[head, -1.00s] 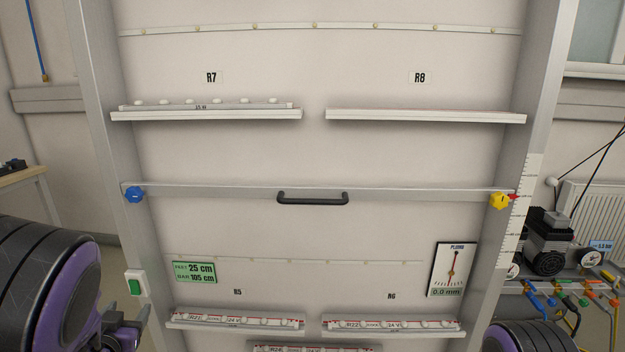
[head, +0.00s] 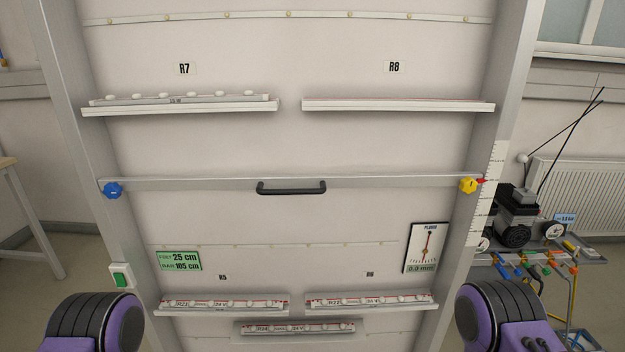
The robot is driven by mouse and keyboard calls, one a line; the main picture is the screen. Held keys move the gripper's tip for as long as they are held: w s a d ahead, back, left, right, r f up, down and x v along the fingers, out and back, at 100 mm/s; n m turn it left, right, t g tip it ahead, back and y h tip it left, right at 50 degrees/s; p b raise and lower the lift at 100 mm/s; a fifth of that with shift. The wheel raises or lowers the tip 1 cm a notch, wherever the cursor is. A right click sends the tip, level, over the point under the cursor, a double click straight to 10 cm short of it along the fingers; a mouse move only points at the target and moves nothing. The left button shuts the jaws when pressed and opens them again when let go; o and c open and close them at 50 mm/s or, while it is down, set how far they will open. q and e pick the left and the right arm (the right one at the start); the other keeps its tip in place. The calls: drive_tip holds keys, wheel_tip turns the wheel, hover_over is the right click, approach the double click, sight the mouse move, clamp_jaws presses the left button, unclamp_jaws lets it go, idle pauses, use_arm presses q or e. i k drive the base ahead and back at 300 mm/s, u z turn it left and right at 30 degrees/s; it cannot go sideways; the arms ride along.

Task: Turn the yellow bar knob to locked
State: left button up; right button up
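The yellow bar knob (head: 468,185) sits at the right end of the grey cross bar (head: 380,183), by the right upright of the frame. A small dark mark shows on its face; I cannot tell which setting it points to. A blue knob (head: 112,190) sits at the bar's left end, and a black handle (head: 291,187) is at its middle. Purple and black parts of my two arms show at the bottom left and bottom right, below the bar and apart from the knobs. Neither gripper's fingers show.
A red pointer (head: 481,181) beside the yellow knob meets a white scale (head: 487,195) on the right upright. A plumb gauge (head: 427,247) reads 0.0 mm. A green display (head: 178,261) reads feet 25 cm, bar 105 cm. A cluttered trolley (head: 560,262) stands at right.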

sight(467, 185)
drive_tip(key=z, duration=0.05)
drive_tip(key=k, duration=0.5)
drive_tip(key=z, duration=1.4)
drive_tip(key=i, duration=0.4)
drive_tip(key=u, duration=0.15)
